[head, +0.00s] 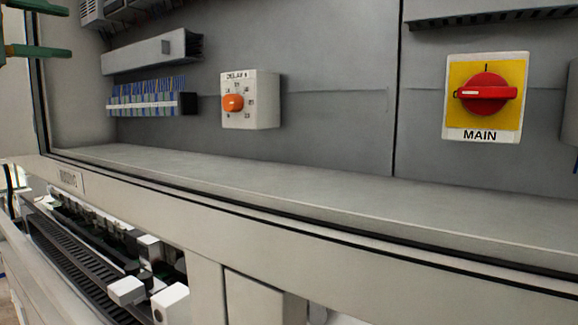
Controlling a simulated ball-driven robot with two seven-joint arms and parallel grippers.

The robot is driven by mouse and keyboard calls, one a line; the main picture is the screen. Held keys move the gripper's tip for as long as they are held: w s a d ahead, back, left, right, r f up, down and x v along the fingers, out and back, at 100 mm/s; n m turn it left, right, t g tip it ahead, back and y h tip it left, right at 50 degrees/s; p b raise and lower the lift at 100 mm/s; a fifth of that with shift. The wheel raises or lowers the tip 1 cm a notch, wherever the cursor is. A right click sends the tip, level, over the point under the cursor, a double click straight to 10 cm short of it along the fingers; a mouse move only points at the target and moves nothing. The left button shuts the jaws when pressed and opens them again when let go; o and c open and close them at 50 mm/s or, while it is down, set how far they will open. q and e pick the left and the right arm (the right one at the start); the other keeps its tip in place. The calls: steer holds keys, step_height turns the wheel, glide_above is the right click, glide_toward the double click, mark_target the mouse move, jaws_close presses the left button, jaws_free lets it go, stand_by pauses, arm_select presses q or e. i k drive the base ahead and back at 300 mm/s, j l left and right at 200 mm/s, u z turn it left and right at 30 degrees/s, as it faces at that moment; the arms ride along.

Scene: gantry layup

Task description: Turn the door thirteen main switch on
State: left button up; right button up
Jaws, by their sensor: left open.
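The main switch (487,92) is a red rotary knob on a yellow plate with a white border lettered MAIN, on the grey back panel at the right. Its handle lies about horizontal, with a pale mark at its left end. A thin dark line stands on the yellow above the knob. My left gripper (60,30) shows at the top left corner as two green fingers, one above the other, open with nothing between them. It is far to the left of the switch and clear of it. My right gripper is out of view.
A white dial box (250,101) with an orange knob sits mid-panel. Left of it are a blue terminal strip (146,105) and a grey duct (150,53). The cabinet's lower ledge (330,190) is bare. Below left is an open bay with white blocks (126,290).

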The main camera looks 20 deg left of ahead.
mark_target(485, 93)
steer(key=k+j, duration=0.2)
steer(key=k, duration=0.3)
steer(key=k+j, duration=0.2)
steer(key=k, duration=0.25)
